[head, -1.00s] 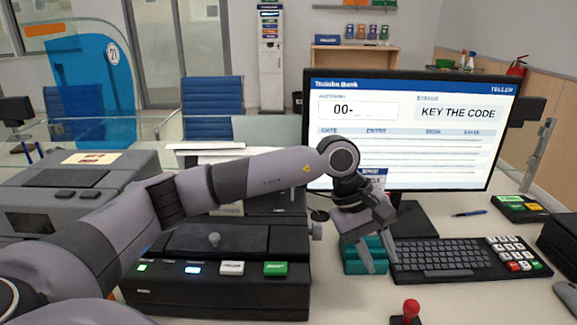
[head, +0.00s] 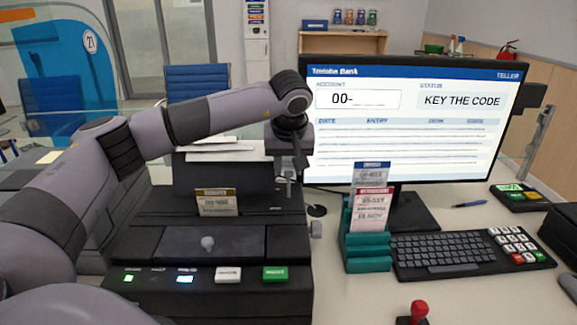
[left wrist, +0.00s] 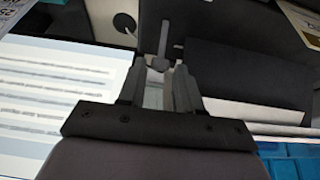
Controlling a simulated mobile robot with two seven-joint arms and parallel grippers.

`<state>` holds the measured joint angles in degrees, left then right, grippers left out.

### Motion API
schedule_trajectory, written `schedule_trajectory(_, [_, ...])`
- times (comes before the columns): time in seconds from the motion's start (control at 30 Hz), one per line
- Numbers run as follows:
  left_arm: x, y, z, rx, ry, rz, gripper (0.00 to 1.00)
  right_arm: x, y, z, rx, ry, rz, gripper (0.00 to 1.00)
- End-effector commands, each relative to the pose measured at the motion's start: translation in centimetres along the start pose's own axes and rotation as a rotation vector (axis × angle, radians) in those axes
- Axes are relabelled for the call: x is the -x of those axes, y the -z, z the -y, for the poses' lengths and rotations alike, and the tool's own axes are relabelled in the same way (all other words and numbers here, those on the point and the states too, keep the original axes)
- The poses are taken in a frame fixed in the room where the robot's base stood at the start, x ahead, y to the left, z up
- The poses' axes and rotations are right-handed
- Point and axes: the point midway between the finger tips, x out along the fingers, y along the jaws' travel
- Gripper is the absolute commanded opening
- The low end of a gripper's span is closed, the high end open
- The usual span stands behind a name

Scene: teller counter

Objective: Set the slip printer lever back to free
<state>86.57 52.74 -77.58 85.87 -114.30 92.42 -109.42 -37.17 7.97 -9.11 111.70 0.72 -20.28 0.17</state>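The black slip printer (head: 150,292) stands at the left of the counter. A slim grey lever (head: 281,185) shows at its rear right side. My left gripper (head: 293,160) points down close to this lever, partly hiding it. In the left wrist view the gripper (left wrist: 160,72) is open. Which setting the lever is in cannot be read. My right gripper is out of view.
A teal rack (head: 367,265) with upright slips stands right of the printer. The keyboard (head: 440,252), monitor (head: 410,130) and a red-handled stamp (head: 419,311) are further right.

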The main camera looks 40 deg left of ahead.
Motion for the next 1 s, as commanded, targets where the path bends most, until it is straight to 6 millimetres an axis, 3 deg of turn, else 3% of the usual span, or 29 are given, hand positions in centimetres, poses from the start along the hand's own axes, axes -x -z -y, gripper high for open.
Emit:
schedule_trajectory(0.37, [-1.0, 0.0, 0.0, -0.001, 0.0, 0.0, 0.34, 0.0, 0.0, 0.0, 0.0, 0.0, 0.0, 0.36])
schedule_trajectory(0.47, [-1.0, 0.0, 0.0, -0.001, -0.001, 0.0, 0.05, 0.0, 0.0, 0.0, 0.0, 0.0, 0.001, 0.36])
schedule_trajectory(0.5, [-1.0, 0.0, 0.0, -0.001, -0.001, 0.0, 0.0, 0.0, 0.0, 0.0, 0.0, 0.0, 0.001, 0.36])
schedule_trajectory(1.0, [-0.8, -1.0, -0.1, -0.004, -0.004, -0.12, 0.0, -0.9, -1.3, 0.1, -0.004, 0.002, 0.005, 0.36])
